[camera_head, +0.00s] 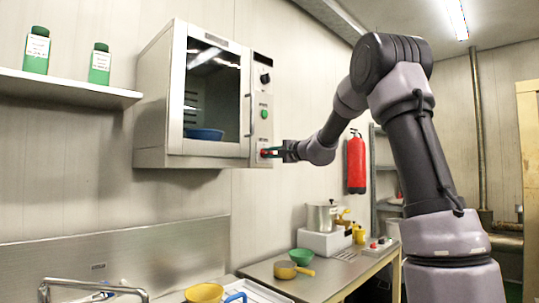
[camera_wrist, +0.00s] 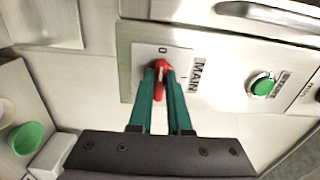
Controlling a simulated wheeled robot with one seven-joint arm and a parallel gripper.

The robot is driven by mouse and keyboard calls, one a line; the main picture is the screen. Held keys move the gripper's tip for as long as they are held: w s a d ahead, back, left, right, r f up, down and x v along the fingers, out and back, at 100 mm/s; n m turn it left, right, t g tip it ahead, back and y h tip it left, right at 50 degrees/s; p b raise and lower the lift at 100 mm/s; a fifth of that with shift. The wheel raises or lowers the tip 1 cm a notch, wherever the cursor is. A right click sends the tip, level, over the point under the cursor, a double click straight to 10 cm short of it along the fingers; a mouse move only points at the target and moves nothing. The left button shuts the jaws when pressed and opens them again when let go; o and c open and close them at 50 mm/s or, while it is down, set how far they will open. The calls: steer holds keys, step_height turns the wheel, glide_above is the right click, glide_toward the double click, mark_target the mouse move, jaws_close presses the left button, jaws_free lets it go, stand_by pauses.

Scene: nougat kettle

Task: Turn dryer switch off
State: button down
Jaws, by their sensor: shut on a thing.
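The dryer (camera_head: 157,112) is a wall-mounted metal cabinet with a glass door and a control strip on its right side. Its red switch (camera_wrist: 160,82) is at the bottom of the strip, beside the label MAIN, with the marks 0 and I near it. My gripper (camera_head: 268,153) reaches it from the right. In the wrist view the two green fingers (camera_wrist: 161,76) are shut on the red switch and partly hide it.
A green button (camera_wrist: 262,86) and a black knob (camera_head: 265,78) are higher on the strip. A blue bowl (camera_head: 204,134) is inside the dryer. A shelf (camera_head: 65,88) with green bottles is at left. Below is a table (camera_head: 315,283) with a pot and bowls. A red extinguisher (camera_head: 357,165) hangs behind my arm.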

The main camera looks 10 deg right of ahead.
steer(key=c, duration=0.9)
jaws_free()
steer(key=shift+o, duration=0.2)
steer(key=shift+s, duration=0.1)
steer(key=v, duration=1)
steer(key=shift+s+d, duration=0.25)
steer(key=shift+s, duration=0.1)
